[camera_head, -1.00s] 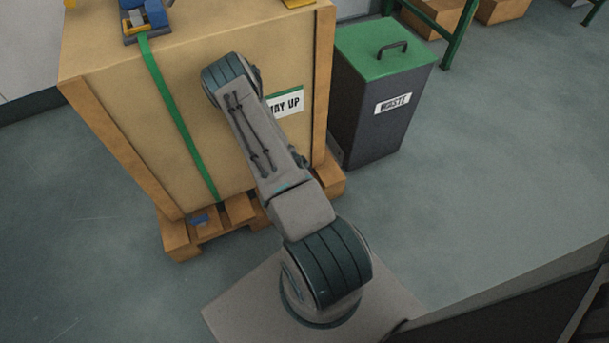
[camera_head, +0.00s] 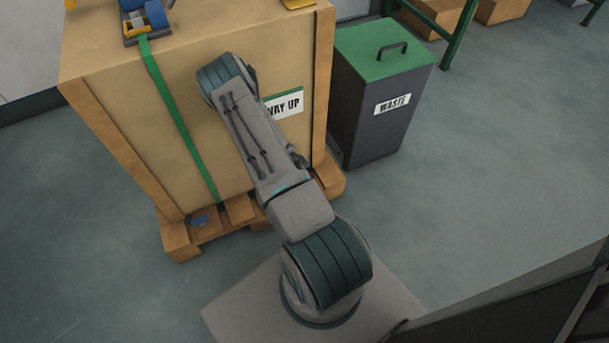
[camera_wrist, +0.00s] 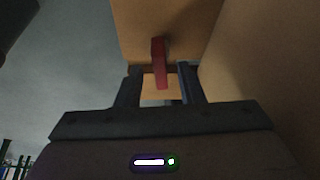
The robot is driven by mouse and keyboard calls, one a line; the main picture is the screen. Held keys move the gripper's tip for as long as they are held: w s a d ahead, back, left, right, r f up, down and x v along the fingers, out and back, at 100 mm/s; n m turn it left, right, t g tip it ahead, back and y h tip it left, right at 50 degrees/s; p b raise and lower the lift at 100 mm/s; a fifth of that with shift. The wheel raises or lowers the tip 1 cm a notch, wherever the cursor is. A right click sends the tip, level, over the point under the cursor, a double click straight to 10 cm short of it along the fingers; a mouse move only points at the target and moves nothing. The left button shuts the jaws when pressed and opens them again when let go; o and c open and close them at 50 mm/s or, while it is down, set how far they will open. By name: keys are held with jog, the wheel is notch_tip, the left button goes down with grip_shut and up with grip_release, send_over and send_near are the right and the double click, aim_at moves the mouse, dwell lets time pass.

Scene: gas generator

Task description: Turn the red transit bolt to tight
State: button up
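The red transit bolt (camera_wrist: 159,62) shows in the wrist view as a red bar against a tan wooden surface. My gripper (camera_wrist: 160,73) is open, with one dark finger on either side of the bar. Gaps show between the bar and both fingers, so it is not clamped. I cannot tell how deep the bar sits between the fingertips. In the head view my arm hides the bolt and the gripper. The wooden crate (camera_head: 230,35) stands there behind my arm.
A grey waste bin (camera_head: 375,115) with a green lid stands right of the crate. The crate rests on a pallet (camera_head: 183,240) and bears a green strap (camera_head: 172,100). Open floor (camera_head: 500,150) lies to the right.

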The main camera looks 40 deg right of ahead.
jog(key=p+v, duration=0.4)
jog(key=v, duration=0.9)
jog(key=shift+d, duration=0.1)
